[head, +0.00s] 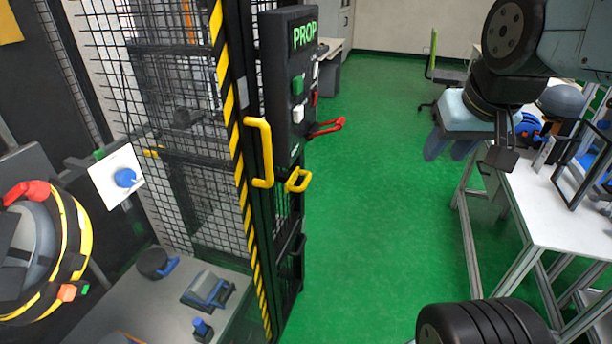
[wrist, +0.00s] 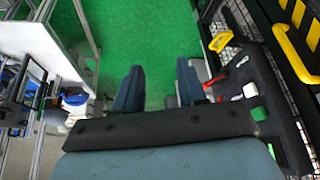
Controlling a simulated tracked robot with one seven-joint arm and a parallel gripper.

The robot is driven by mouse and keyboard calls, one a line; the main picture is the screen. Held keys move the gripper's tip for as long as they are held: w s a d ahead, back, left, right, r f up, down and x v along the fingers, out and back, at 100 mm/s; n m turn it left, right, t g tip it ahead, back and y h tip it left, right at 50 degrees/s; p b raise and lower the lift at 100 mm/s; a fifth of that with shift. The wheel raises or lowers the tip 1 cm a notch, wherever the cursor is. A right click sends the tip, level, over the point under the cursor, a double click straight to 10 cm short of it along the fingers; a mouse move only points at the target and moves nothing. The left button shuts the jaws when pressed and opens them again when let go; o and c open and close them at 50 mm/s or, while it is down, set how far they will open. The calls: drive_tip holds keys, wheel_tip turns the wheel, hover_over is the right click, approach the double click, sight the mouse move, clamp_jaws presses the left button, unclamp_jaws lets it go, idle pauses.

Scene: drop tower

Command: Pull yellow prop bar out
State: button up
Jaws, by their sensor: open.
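A small yellow loop handle (head: 298,180) sticks out low on the edge of the tower frame, below the black PROP panel (head: 288,90). A longer upright yellow handle (head: 262,150) is fixed on the frame just left of it. I cannot tell for sure which is the prop bar. The wrist view shows the small loop (wrist: 221,41) and the long handle (wrist: 292,52) at the upper right. My gripper (head: 450,148) is open and empty, well right of both, above the floor near the white table. Its blue fingers (wrist: 160,85) point at green floor in the wrist view.
A red lever (head: 327,127) juts right from the PROP panel, close above the yellow loop. The mesh cage (head: 165,80) with a striped yellow-black post (head: 232,130) stands left. A white table (head: 560,205) stands right. Green floor between is clear.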

drive_tip(key=shift+w, duration=0.1)
drive_tip(key=m+g+y, duration=0.2)
drive_tip(key=g+y, duration=0.2)
drive_tip(key=y, duration=1)
approach(306, 183)
drive_tip(key=s+d+r, duration=0.1)
drive_tip(key=s+r, duration=0.6)
drive_tip(key=s, duration=0.1)
drive_tip(key=w+d+f+m+t, duration=0.2)
drive_tip(key=w+f+t, duration=0.3)
drive_tip(key=f, duration=0.4)
drive_tip(key=shift+g+y, duration=0.3)
drive_tip(key=shift+g, duration=0.3)
drive_tip(key=x, duration=0.9)
drive_tip(key=w+x, duration=0.1)
drive_tip(key=x, duration=0.3)
drive_tip(key=shift+w+a+r, duration=0.15)
drive_tip(key=shift+r, duration=0.1)
clamp_jaws()
